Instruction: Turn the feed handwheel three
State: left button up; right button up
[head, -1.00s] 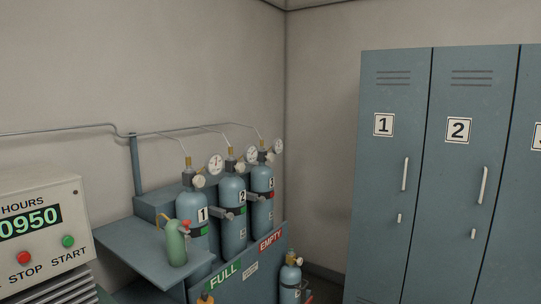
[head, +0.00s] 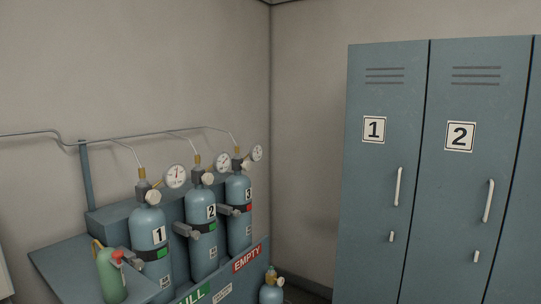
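Three blue-grey cylinders stand clamped in a rack, numbered 1 (head: 150,243), 2 (head: 203,240) and 3 (head: 238,215). Each has a valve on top with a brass fitting and a round white gauge. Cylinders 1 and 2 carry green tags, and cylinder 3 carries a red tag. Pale round knobs sit at the valves; the one on cylinder 1 (head: 153,197) faces me. I cannot tell which wheel is called feed handwheel three; the valve of cylinder 3 (head: 238,165) is partly behind its gauge. Neither gripper shows in the view.
A green bottle with a red top (head: 111,275) stands on a blue shelf (head: 62,262) at the left. A small blue cylinder (head: 271,291) stands low, right of the rack's EMPTY sign (head: 246,258). Lockers 1 (head: 382,190) and 2 (head: 470,200) fill the right, doors shut.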

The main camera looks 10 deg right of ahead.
aim_at(246, 165)
jog(key=i+l, duration=0.5)
jog(key=l, duration=0.25)
jog(key=i+l, duration=0.25)
jog(key=l, duration=0.1)
